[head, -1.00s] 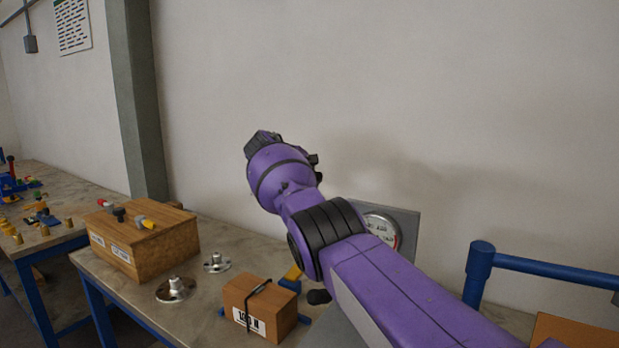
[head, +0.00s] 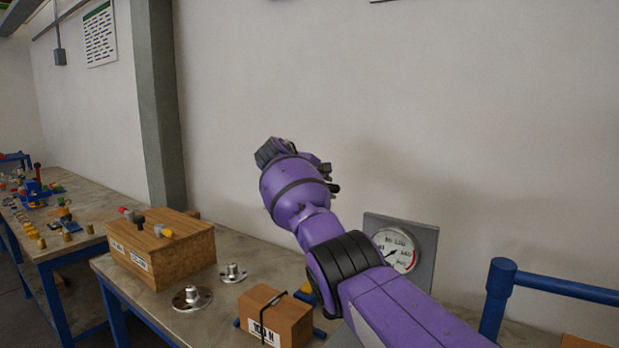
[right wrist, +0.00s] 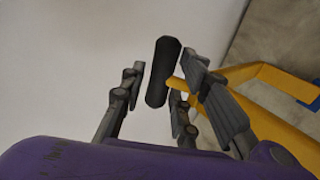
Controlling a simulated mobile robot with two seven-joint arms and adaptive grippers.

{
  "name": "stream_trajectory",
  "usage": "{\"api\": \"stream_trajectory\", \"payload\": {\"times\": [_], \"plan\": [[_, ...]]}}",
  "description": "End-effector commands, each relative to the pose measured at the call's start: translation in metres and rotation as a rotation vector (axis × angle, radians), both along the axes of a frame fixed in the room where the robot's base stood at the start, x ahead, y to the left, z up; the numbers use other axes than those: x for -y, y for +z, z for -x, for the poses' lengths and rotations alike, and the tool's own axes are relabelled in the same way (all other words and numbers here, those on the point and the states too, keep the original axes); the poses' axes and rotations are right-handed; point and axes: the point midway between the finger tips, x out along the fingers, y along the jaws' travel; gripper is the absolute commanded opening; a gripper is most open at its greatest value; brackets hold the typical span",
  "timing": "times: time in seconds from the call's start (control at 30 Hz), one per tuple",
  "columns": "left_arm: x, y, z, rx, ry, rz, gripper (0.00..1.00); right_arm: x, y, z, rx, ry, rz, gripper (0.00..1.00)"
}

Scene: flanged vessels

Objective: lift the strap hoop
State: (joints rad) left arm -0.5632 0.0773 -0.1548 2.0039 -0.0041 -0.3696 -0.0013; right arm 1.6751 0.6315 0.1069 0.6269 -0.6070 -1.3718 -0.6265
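The strap hoop appears to be the thin black band (head: 274,298) around a small brown block (head: 290,322) with a white label, on the bench in the head view. My right arm reaches up in front of the wall, well above the block. Its gripper shows as dark parts around the purple wrist in the head view. In the right wrist view, the right gripper (right wrist: 161,63) has its fingers spread apart, with nothing clearly held. A dark rounded bar (right wrist: 163,72) shows between the fingers; I cannot tell its distance. My left gripper is out of view.
A larger wooden box (head: 165,252) with knobs stands left of the block. Two metal flanges (head: 192,298) (head: 233,273) lie between them. A round gauge (head: 394,250) sits behind my arm, with a blue rail (head: 555,283) at right. A yellow frame (right wrist: 262,78) shows in the right wrist view.

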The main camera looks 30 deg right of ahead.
Motion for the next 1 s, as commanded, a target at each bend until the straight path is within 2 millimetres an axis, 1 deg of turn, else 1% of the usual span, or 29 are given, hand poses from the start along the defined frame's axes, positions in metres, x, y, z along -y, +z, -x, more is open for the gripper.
{"api": "stream_trajectory", "payload": {"times": [0.03, 0.2, 0.3, 0.4, 0.6, 1.0], "plan": [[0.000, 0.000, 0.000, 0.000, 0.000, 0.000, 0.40, -0.009, 0.006, 0.002, 0.004, 0.003, 0.003, 0.29], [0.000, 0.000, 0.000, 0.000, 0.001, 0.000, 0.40, -0.038, 0.024, 0.014, 0.005, 0.004, 0.002, 0.29], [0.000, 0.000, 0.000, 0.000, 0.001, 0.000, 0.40, -0.053, 0.033, 0.021, 0.005, 0.004, 0.002, 0.29], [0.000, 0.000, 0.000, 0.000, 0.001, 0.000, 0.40, -0.064, 0.040, 0.026, 0.002, 0.003, 0.003, 0.29], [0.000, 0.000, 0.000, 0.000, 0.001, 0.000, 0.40, -0.074, 0.046, 0.030, 0.002, 0.001, 0.003, 0.29], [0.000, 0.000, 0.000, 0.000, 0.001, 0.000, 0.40, -0.074, 0.047, 0.030, 0.002, 0.001, 0.003, 0.29]]}}
